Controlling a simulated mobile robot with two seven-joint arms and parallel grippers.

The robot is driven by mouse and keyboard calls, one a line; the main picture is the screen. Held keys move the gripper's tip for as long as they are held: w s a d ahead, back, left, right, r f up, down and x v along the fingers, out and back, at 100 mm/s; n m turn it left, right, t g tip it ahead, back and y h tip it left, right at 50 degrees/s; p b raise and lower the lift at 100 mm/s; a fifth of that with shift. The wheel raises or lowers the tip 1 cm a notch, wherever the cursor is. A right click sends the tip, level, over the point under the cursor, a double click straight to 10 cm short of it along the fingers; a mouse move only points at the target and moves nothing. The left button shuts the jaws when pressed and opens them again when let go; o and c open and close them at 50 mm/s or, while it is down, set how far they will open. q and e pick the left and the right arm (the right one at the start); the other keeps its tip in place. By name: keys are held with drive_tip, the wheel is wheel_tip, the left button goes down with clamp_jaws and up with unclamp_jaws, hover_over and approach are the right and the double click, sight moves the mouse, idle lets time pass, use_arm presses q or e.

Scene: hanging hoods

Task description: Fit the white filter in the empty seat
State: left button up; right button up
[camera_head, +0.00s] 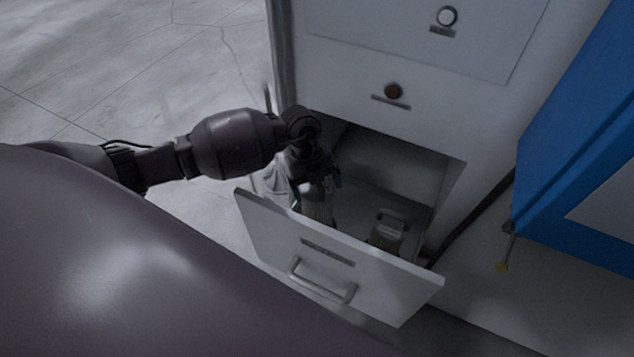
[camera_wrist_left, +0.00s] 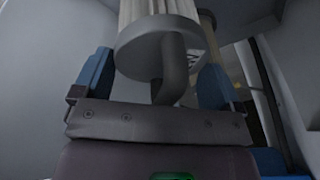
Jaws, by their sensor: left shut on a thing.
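The white filter (camera_head: 318,207) is a pleated cylinder with a grey end cap. In the left wrist view its pleats (camera_wrist_left: 158,9) and its curved grey handle (camera_wrist_left: 173,68) show. My left gripper (camera_head: 316,182) is shut on that handle, the handle lying between its blue fingers. The filter hangs below the gripper, just behind the open front panel (camera_head: 375,270) of the cabinet's low compartment; its lower end is hidden by the panel. A second canister with a handle (camera_head: 387,230) stands to the right in the compartment. I cannot make out the empty seat. My right gripper is out of view.
The open panel has a bar handle (camera_head: 322,287). A blue panel (camera_head: 585,140) stands at right. Grey floor (camera_head: 150,60) at left is clear.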

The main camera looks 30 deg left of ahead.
use_arm(q)
drive_tip(key=shift+f+b, duration=0.3)
drive_tip(key=shift+f, duration=0.5)
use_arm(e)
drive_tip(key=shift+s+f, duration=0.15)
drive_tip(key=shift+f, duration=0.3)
use_arm(q)
drive_tip(key=o, duration=0.7)
drive_tip(key=p+v, duration=0.1)
drive_tip(key=v, duration=0.3)
drive_tip(key=shift+r, duration=0.25)
drive_tip(key=v, duration=0.5)
drive_tip(key=shift+r, duration=0.1)
drive_tip(key=shift+a+r+p, duration=0.2)
drive_tip(key=shift+r+p, duration=0.1)
drive_tip(key=shift+r, duration=0.3)
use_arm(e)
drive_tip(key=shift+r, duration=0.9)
